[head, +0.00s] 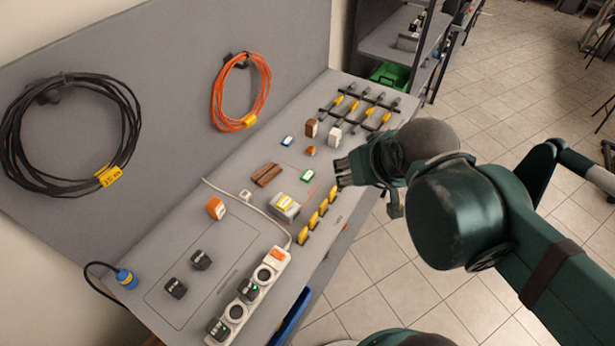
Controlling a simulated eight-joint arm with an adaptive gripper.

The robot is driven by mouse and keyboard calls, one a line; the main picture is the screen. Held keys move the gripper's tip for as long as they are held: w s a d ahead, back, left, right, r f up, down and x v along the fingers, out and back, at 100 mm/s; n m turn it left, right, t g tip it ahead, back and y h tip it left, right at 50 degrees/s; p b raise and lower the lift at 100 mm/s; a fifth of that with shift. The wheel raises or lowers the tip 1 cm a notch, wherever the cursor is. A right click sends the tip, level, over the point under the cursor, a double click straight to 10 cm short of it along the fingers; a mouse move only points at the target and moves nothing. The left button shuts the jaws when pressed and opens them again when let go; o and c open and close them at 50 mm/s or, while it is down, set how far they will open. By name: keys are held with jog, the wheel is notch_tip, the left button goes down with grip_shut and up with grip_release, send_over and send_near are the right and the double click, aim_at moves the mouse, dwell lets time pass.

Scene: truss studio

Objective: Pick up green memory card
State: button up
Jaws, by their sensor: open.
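The green memory card (307,176), with a pale label, lies flat on the grey workbench (262,158), around the middle of its length. My gripper (340,172) is at the bench's right side, just right of the card in the picture and apart from it. Its fingers point left toward the bench, and it is open with nothing seen between them. Its height above the bench is hard to tell.
A blue card (287,141), brown blocks (267,174) and a grey box with a yellow top (285,206) lie around the card. Yellow clips (323,207) line the near edge. A power strip (250,290) and a tool rack (362,108) sit farther off.

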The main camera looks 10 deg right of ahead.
jog(key=shift+w, duration=0.1)
dwell(0.3)
jog(key=m+g+b, duration=0.7)
jog(key=m, duration=0.2)
send_over(308, 174)
notch_tip(308, 174, down, 28)
jog(key=shift+f, duration=0.15)
jog(key=shift+a+f, duration=0.1)
jog(key=shift+f, duration=0.15)
jog(key=shift+f, duration=1.3)
jog(key=shift+f, duration=0.1)
